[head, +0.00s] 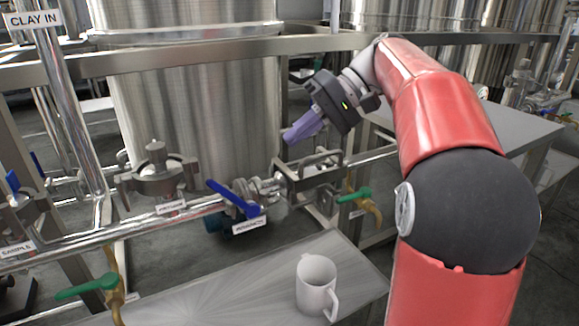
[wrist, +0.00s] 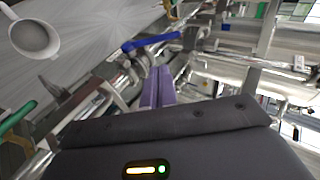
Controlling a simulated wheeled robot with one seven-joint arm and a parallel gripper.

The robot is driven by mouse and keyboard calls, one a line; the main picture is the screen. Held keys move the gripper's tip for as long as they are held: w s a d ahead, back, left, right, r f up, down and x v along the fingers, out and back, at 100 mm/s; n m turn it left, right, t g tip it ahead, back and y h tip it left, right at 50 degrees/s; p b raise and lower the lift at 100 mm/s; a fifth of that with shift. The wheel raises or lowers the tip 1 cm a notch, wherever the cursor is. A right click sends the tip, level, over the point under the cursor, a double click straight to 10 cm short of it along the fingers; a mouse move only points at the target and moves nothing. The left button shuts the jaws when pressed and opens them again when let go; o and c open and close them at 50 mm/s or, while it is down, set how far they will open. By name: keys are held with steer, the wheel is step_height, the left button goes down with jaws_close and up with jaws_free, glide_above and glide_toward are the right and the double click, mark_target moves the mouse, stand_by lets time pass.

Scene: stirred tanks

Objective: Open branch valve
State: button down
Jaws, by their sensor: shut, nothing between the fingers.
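A valve with a blue lever handle (head: 233,199) sits on the horizontal steel pipe in the head view, above a small white label (head: 249,226) that looks like "BRANCH" but is blurred. The lever slants from upper left to lower right. The blue lever also shows in the wrist view (wrist: 150,42), beyond my fingertips. My gripper (head: 287,138) has purple fingers, shut and empty. It is above and to the right of the lever in the head view, apart from it. The closed fingers also show in the wrist view (wrist: 158,72).
A white mug (head: 316,286) stands on the grey table (head: 240,285) in front. Green-handled valves are at lower left (head: 87,287) and right (head: 354,195). A clamp fitting (head: 158,177) is left of the blue lever. A large steel tank (head: 195,110) stands behind the pipe.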

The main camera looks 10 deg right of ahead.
mark_target(222, 193)
steer(key=b+x, duration=0.2)
steer(key=x, duration=1.2)
steer(key=shift+a+r, duration=0.15)
steer(key=shift+s+a+t+h+p, duration=0.15)
steer(key=shift+a+h+p, duration=0.15)
steer(key=shift+a+h, duration=0.25)
steer(key=shift+s+a+t+h+p, duration=0.15)
steer(key=shift+a+h+p, duration=0.2)
steer(key=shift+h, duration=0.3)
steer(key=shift+s+a+f+n+t+h, duration=0.2)
steer(key=shift+a+f+n+t+h, duration=0.1)
steer(key=shift+a+f+h, duration=0.65)
steer(key=shift+s+a+f, duration=0.2)
steer(key=shift+a+f, duration=0.2)
steer(key=shift+f, duration=0.25)
